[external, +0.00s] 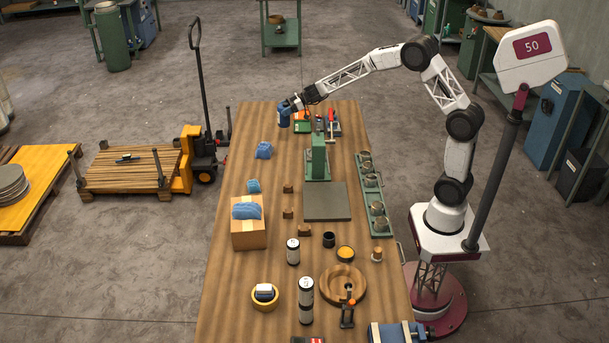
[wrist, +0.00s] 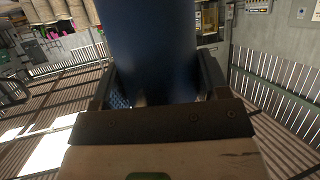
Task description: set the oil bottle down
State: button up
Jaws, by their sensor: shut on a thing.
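In the external view, my gripper (external: 286,107) is over the far end of the long wooden table (external: 230,270). It is shut on a blue cylinder, which I take for the oil bottle (external: 284,118). In the wrist view, the dark blue oil bottle (wrist: 150,50) fills the space between the two fingers of my gripper (wrist: 155,90). Its ends are out of that view. I cannot tell whether its base touches the table.
Right of the bottle are an orange and green item (external: 302,122) and a red-handled tool (external: 332,120). A green press (external: 318,158) stands nearer. Crumpled blue cloth (external: 264,150) lies to the left. Bare wood shows around the cloth. A cardboard box (external: 249,236) stands nearer the camera.

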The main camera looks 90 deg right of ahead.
aim_at(285, 125)
jog(key=shift+f, duration=0.1)
jog(key=shift+f, duration=3)
jog(key=shift+f, duration=1.85)
jog(key=shift+f, duration=0.15)
jog(key=o, duration=1.1)
jog(key=shift+v, duration=6.05)
jog(key=shift+a, duration=0.1)
